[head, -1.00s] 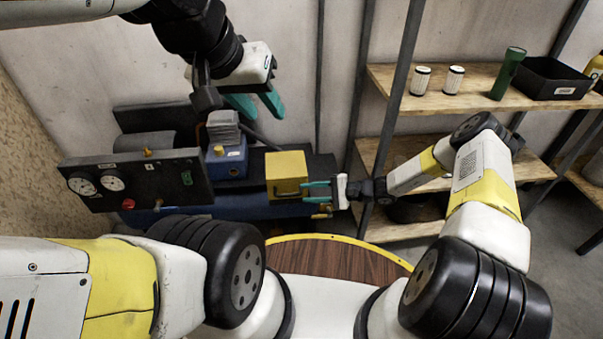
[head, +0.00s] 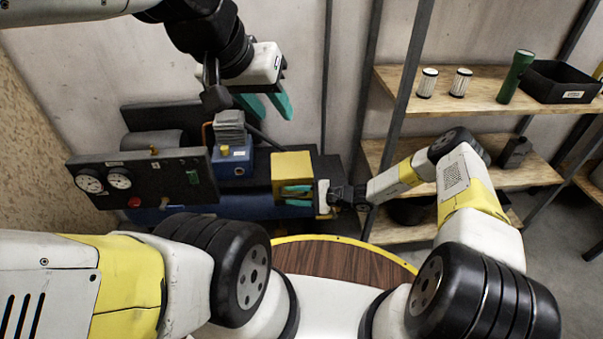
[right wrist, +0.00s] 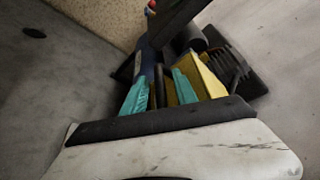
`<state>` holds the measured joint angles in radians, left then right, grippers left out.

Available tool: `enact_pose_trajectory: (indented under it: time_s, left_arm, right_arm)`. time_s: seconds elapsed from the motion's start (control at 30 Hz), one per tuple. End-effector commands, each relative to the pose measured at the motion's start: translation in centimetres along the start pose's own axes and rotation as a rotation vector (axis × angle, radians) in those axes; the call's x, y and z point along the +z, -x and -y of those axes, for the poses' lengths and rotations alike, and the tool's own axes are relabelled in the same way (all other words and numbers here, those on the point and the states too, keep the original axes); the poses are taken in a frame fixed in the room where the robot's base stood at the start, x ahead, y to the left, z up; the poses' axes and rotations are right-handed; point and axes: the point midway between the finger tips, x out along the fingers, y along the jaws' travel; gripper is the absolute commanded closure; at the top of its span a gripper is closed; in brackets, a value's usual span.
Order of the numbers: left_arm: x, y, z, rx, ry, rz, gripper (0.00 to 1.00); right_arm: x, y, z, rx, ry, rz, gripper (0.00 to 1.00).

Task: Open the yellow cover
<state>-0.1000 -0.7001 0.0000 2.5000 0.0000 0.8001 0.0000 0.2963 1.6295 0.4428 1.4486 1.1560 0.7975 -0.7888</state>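The yellow cover (head: 292,164) is a box-shaped piece on the right part of the blue and black machine, and it looks closed. My right gripper (head: 297,195) is at its lower front, with teal fingers apart. In the right wrist view the yellow cover (right wrist: 211,82) is just beyond the fingers (right wrist: 158,90), and a dark bar, seemingly its handle (right wrist: 159,86), shows between them. I cannot tell whether the fingers touch it. My left gripper (head: 266,105) is open and empty, above and left of the cover.
A gauge panel (head: 143,181) and a blue unit with a grey top (head: 232,160) stand left of the cover. A shelf (head: 480,85) on the right holds two white filters, a green cylinder (head: 516,77) and a black bin (head: 562,82). A dark shelf post is near my right arm.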

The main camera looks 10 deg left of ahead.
Motion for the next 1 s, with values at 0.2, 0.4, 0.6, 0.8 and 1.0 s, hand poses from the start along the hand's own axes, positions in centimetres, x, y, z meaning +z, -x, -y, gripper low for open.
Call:
enact_pose_trajectory:
  time_s: [0.2, 0.4, 0.6, 0.8, 1.0]
  left_arm:
    - [0.0, 0.0, 0.0, 0.0, 0.0, 0.0, 0.64]
    - [0.0, 0.0, 0.0, 0.0, 0.0, 0.0, 0.64]
    - [0.0, 0.0, 0.0, 0.0, 0.0, 0.0, 0.64]
    - [0.0, 0.0, 0.0, 0.0, 0.0, 0.0, 0.64]
    - [0.0, 0.0, 0.0, 0.0, 0.0, 0.0, 0.64]
  right_arm:
    - [0.01, 0.03, 0.01, 0.0, 0.0, 0.0, 0.97]
    - [0.01, 0.04, 0.0, 0.0, 0.0, 0.0, 1.0]
    - [0.01, 0.05, -0.01, 0.001, 0.0, 0.0, 1.0]
    - [0.01, 0.05, -0.02, 0.001, 0.0, 0.0, 1.0]
    - [0.01, 0.06, -0.02, 0.001, 0.0, 0.0, 1.0]
